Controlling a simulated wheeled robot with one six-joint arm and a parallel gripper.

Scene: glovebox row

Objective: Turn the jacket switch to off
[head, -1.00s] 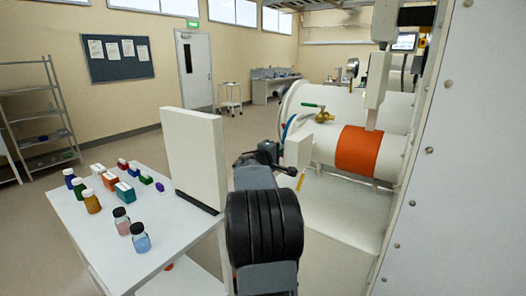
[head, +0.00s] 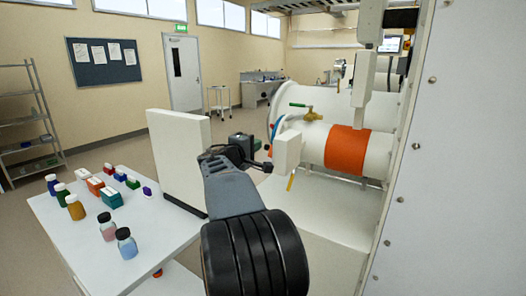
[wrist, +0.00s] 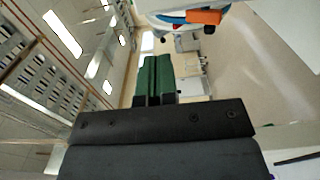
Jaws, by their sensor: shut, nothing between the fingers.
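The orange band (head: 346,149), which looks like the jacket, wraps a white horizontal cylinder (head: 312,148) on the right in the head view. A small white box (head: 287,152) stands at the cylinder's left end and may carry the switch. I cannot make out a switch handle or its setting. My gripper (head: 250,142) is just left of this box, apart from it as far as I can tell. In the wrist view its green fingers (wrist: 154,76) are together, with nothing between them.
A brass valve with a green handle (head: 302,107) sits above the cylinder. A white upright panel (head: 178,160) stands left of my arm on a table (head: 140,235) with several bottles and small boxes. A large white wall (head: 460,180) closes off the right.

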